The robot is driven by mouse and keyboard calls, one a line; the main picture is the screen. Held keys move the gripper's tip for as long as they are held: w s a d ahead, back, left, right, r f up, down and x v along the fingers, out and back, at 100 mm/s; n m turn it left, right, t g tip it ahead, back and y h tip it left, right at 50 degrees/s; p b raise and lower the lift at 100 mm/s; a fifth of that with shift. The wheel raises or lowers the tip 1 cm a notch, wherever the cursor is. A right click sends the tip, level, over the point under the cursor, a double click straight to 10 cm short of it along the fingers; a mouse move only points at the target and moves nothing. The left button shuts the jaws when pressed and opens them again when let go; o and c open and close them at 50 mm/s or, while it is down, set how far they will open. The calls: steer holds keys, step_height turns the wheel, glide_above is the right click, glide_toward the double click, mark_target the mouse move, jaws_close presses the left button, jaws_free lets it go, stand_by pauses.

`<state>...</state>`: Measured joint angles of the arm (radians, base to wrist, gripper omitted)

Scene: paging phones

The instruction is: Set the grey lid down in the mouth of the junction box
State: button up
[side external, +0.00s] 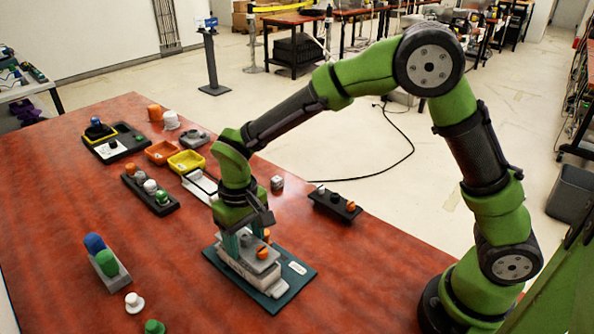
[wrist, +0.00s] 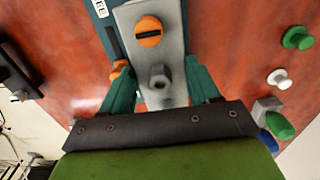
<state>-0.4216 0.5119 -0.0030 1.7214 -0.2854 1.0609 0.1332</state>
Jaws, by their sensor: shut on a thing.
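The grey lid (side external: 259,265) is a flat plate carrying an orange slotted screw head (wrist: 149,31) and a grey hex-shaped knob (wrist: 159,75). My gripper (side external: 250,240) points down with its teal fingers shut on the lid; the fingers also show in the wrist view (wrist: 158,80), one on each side of it. The pale junction box (side external: 268,283) sits on a dark teal base plate (side external: 290,290) with a white label. The lid is directly over the box and hides its mouth. I cannot tell whether the lid touches the rim.
A black strip with knobs (side external: 334,206) lies right of the base plate. A grey block with blue and green pegs (side external: 108,268) stands to the left. Yellow (side external: 186,162) and orange (side external: 161,151) trays lie behind. Red table around the base plate is mostly clear.

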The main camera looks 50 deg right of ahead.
steer(key=shift+f, duration=0.3)
steer(key=shift+f, duration=0.3)
steer(key=shift+f, duration=0.5)
stand_by(0.7)
steer(key=o, duration=1.4)
steer(key=shift+c, duration=0.2)
steer(key=shift+r, duration=3.2)
